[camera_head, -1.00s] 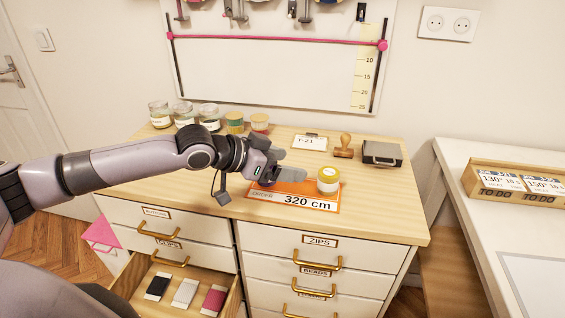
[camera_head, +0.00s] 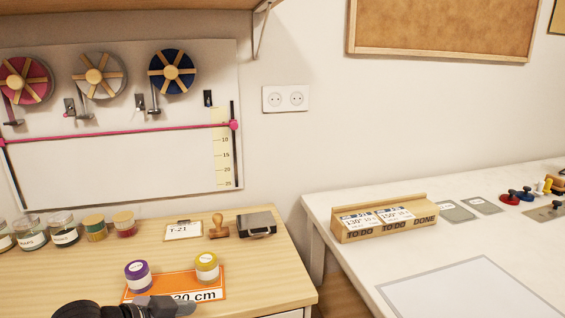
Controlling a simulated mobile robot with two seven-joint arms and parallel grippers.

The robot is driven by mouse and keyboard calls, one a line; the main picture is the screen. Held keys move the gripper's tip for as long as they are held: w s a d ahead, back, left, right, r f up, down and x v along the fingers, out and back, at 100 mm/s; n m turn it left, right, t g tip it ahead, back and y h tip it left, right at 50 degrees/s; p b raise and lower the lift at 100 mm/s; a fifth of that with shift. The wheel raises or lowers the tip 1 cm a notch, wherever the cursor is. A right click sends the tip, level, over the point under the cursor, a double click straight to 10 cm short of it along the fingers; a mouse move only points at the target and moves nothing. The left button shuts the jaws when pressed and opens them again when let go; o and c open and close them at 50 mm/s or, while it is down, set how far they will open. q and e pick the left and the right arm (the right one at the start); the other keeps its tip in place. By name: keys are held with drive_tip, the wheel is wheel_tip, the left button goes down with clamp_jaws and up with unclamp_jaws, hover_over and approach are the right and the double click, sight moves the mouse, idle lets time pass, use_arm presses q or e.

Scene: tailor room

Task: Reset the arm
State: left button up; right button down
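My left gripper (camera_head: 170,304) shows at the bottom left edge of the head view, over the front part of the orange order card (camera_head: 212,276). It is partly cut off by the frame, so I cannot tell whether it is open or shut. A purple-topped spool (camera_head: 137,275) stands upright at the left of the card, just behind the gripper. A yellow-topped spool (camera_head: 206,266) stands upright at the card's right. The card's text reads partly "20 cm"; the gripper hides the rest. My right gripper is not in view.
Several jars (camera_head: 31,233) stand along the dresser's back left. A T-21 clipboard (camera_head: 184,231), a wooden stamp (camera_head: 218,227) and a grey-lidded box (camera_head: 257,225) stand at its back right. The white table (camera_head: 345,270) at right holds a wooden card holder (camera_head: 385,218).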

use_arm(q)
drive_tip(key=s+d+f+n+y, duration=0.1)
drive_tip(key=s+d+f, duration=0.4)
drive_tip(key=s, duration=0.5)
drive_tip(key=s+a+f+n+g+y, duration=0.2)
drive_tip(key=s+a+f+n+y, duration=0.1)
drive_tip(key=s+a, duration=0.35)
drive_tip(key=s+a+f+n+g+y, duration=0.25)
drive_tip(key=s+a+f, duration=0.2)
drive_tip(key=s, duration=0.35)
drive_tip(key=w+d+f+t+h, duration=0.1)
drive_tip(key=w+d+f+t, duration=0.1)
drive_tip(key=w+f+t, duration=0.4)
drive_tip(key=shift+w+f+t, duration=0.25)
drive_tip(key=shift+f+t, duration=0.4)
drive_tip(key=shift+f, duration=0.4)
